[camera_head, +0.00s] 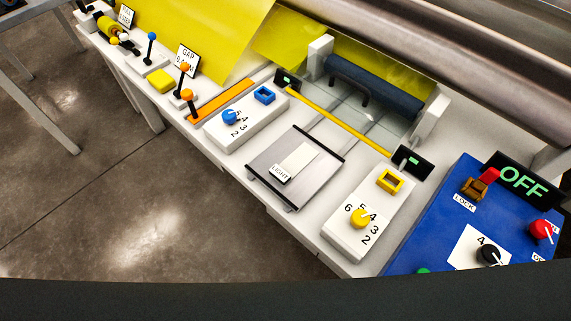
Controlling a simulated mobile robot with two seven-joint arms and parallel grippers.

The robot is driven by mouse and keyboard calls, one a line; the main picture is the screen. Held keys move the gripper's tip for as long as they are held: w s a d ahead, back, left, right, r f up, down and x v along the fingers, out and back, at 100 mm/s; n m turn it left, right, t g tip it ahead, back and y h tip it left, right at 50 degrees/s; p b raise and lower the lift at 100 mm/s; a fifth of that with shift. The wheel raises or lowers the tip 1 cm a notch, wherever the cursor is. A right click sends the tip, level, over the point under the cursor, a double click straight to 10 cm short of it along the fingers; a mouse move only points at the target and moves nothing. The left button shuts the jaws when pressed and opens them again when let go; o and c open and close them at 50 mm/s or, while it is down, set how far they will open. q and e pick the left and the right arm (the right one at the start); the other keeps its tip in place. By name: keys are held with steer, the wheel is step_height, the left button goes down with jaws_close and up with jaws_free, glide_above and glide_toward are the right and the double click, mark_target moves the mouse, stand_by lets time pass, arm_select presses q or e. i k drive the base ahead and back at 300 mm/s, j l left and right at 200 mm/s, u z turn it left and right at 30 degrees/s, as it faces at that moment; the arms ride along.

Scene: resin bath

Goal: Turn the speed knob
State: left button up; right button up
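No label reading "speed" can be made out, so I cannot tell which knob is the speed knob. A black knob (488,255) with a white pointer line sits on a white dial plate (466,249) on the blue panel (436,224) at the lower right; a 4 shows above it. A yellow knob (360,218) sits on a white box with numbers 2 to 6 around it. A blue knob (230,117) sits on another white box with numbers beside it. Neither of my grippers is in view.
The blue panel also bears a red-tipped LOCK switch (482,184), a red knob (541,231) and a display (523,181) reading OFF. A LIGHT plate (296,167) lies between the white boxes. A steel roller (440,70) runs above.

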mark_target(488, 255)
steer(key=j+z, duration=0.1)
steer(key=z, duration=2.55)
steer(key=k+j, duration=0.2)
steer(key=k, duration=0.15)
steer(key=i+j, duration=0.2)
steer(key=i, duration=0.25)
